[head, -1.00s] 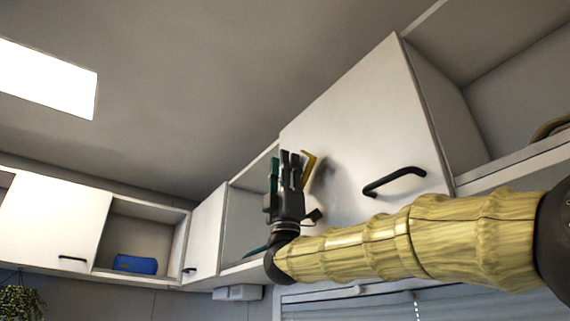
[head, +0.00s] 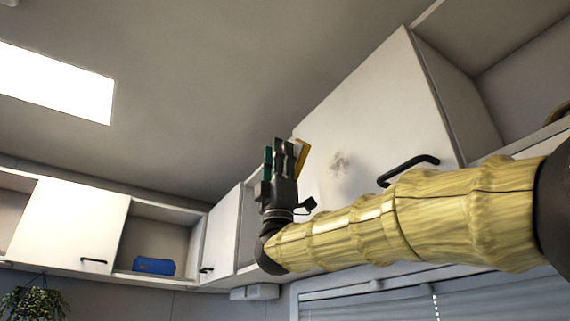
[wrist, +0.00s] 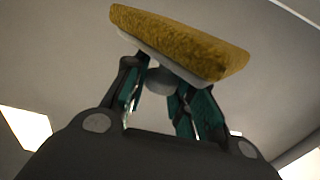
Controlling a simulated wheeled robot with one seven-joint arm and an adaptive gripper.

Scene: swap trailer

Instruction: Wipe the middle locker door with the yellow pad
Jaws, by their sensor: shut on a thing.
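I cannot confirm from these views that this is the middle door. The yellow pad (head: 302,157) stands tilted at the fingers' right side, in front of the door's left part. Whether it touches the door I cannot tell. In the wrist view the pad (wrist: 185,45) has a pale backing, and the gripper (wrist: 160,78) is shut on a grey grip beneath it.
The door has a black bar handle (head: 409,168), partly behind my yellow-sleeved arm. Open compartments lie on both sides of it. A blue roll (head: 153,265) lies in a shelf further left. A window blind (head: 390,300) is below.

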